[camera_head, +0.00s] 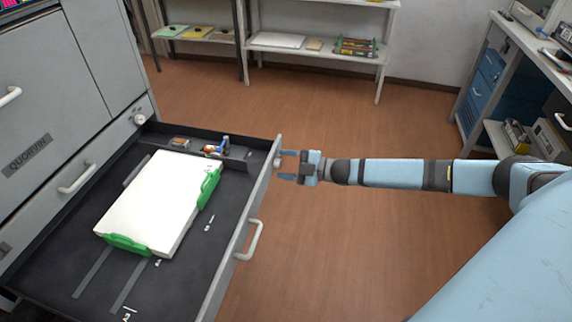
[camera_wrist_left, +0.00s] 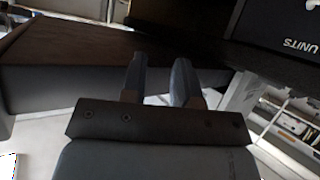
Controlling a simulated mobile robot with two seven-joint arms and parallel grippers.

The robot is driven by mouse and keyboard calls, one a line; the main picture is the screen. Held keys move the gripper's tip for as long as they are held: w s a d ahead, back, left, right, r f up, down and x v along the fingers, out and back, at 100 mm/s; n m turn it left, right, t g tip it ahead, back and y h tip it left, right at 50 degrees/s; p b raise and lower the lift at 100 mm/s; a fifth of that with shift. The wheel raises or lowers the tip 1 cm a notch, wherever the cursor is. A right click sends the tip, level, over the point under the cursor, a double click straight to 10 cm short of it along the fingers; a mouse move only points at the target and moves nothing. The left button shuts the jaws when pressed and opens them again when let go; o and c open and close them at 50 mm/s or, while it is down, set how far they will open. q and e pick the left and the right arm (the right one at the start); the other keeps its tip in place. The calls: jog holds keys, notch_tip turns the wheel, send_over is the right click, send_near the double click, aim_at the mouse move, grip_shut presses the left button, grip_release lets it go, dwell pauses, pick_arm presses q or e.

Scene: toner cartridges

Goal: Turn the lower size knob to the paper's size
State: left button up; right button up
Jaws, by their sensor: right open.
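The grey paper drawer (camera_head: 235,228) is pulled out of the grey printer cabinet (camera_head: 55,85). A white paper stack (camera_head: 155,203) lies in it between green guides (camera_head: 210,187). A small pale knob (camera_head: 277,162) sits on the outer face of the drawer front, near its far end. My right gripper (camera_head: 283,165) is open, its two blue fingers pointing at the drawer front, with the fingertips close to either side of this knob. Contact cannot be told. The knob's size marks cannot be read. My left gripper (camera_wrist_left: 161,65) shows only in the left wrist view, fingers apart and empty.
Another round knob (camera_head: 139,119) is on the cabinet above the drawer. A drawer handle (camera_head: 249,240) juts out from the front. Small parts (camera_head: 216,146) lie in the drawer's far compartment. A shelf (camera_head: 320,48) stands at the back wall. The brown floor between is clear.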

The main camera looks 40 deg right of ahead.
jog(key=c, duration=0.9)
pick_arm(q)
jog(key=shift+r, duration=0.1)
jog(key=shift+a+p, duration=0.1)
jog(key=shift+p, duration=0.55)
pick_arm(e)
jog(key=n, duration=0.9)
jog(key=shift+r+h, duration=0.1)
jog(key=shift+h, duration=0.3)
jog(key=shift+n, duration=0.4)
